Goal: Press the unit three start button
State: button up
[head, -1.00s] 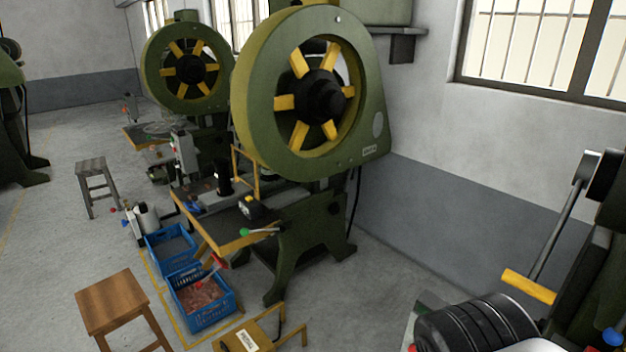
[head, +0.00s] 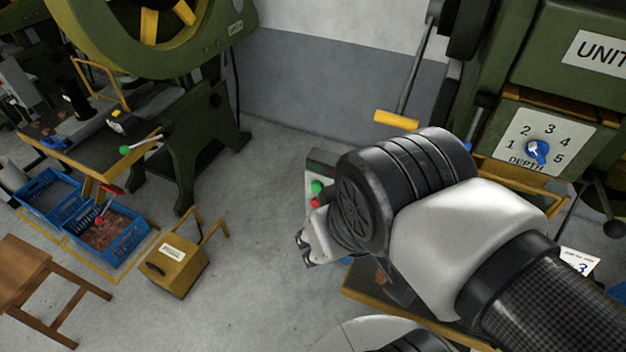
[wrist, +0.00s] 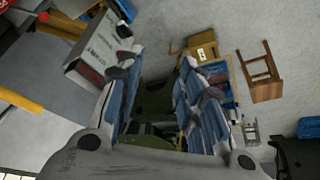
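A small grey control box (head: 321,160) with a green button (head: 317,187) and a red button (head: 315,203) shows in the head view, just left of my wrist and partly hidden by it. My gripper (head: 303,250) is below and left of these buttons and apart from them, pointing left. In the wrist view my gripper (wrist: 161,60) has its two blue-padded fingers apart with nothing between them. A grey box (wrist: 97,48) with unreadable lettering is beside the left finger there. A green press with a cut-off "UNIT" plate (head: 600,53) stands at right; a tag (head: 580,262) reads 3.
A depth dial (head: 538,151) and a yellow-handled lever (head: 396,120) are on the right press. A yellow box (head: 178,263), blue crates (head: 112,245) and a wooden stool (head: 30,265) stand at left. Grey floor between them is clear.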

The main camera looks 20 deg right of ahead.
grip_shut()
dwell(0.3)
dwell(1.2)
